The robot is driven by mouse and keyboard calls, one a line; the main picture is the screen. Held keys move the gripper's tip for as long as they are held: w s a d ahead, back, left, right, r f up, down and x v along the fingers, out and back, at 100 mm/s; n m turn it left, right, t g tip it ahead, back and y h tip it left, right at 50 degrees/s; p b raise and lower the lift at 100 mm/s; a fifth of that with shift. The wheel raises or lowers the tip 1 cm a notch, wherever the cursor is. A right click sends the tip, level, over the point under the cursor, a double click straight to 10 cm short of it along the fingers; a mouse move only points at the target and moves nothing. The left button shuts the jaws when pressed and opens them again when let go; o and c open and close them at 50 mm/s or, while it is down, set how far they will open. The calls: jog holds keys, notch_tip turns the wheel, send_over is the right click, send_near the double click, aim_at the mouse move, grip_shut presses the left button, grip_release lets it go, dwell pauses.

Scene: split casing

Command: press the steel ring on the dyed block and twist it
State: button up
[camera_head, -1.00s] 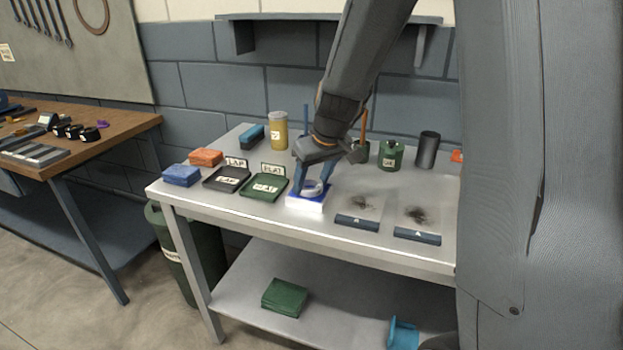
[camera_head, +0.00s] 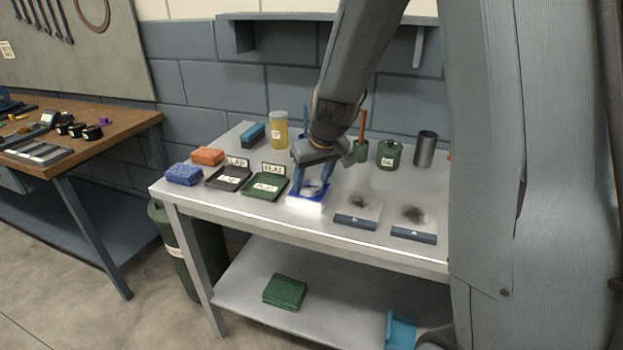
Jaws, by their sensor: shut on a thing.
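The steel ring (camera_head: 312,188) is between the fingers of my gripper (camera_head: 312,189), which is shut on it. The ring is at the blue top of the dyed block (camera_head: 307,202), a white-sided block on the grey table. The ring looks to be touching the blue face, but I cannot tell how firmly. My wrist comes down from above and hides part of the area behind the block.
Jars and a dark cylinder (camera_head: 425,149) stand behind.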

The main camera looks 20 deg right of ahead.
jog(key=shift+w+r+m+p, duration=0.1)
jog(key=shift+m+p, duration=0.5)
jog(key=shift+p, duration=1.6)
jog(key=shift+m+h+p, duration=0.4)
jog(key=shift+p, duration=1.4)
jog(key=shift+a+f+m+b, duration=0.15)
jog(key=shift+f+m+b, duration=0.15)
jog(key=shift+b, duration=1.5)
jog(key=shift+s+f+m+b, duration=0.1)
jog(key=shift+s+m+b, duration=0.2)
jog(key=shift+b, duration=0.9)
jog(key=shift+w+r+n+p, duration=0.15)
jog(key=shift+n+p, duration=0.35)
jog(key=shift+p, duration=1.7)
